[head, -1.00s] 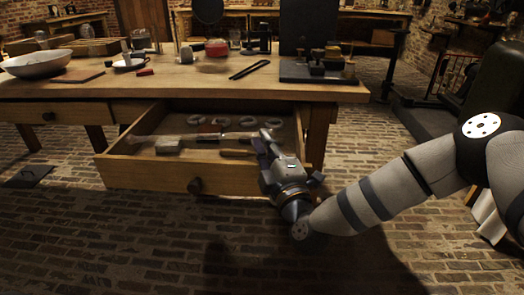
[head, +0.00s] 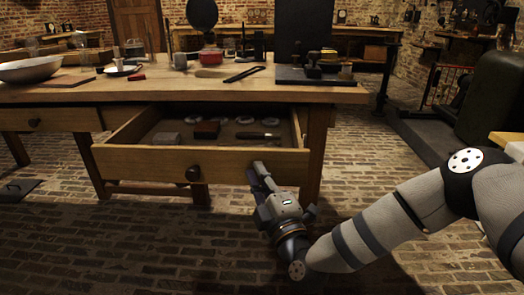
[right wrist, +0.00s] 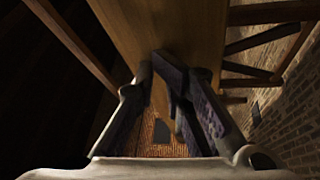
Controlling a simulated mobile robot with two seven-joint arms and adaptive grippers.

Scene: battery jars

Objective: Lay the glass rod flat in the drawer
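The open drawer (head: 130,161) sticks out below the workbench. I cannot make out the glass rod now; the drawer's front board hides the near part of its floor. My right gripper (head: 255,170) is outside the drawer, at the right part of the front board, with its fingers pointing up toward it. My left gripper is not in view.
The drawer holds a grey block (head: 167,138), a red-brown block (head: 207,129), a dark-handled tool (head: 257,135) and several pale rings. The workbench top (head: 200,91) carries a white bowl (head: 30,69), a black stand and small items. The brick floor in front is clear.

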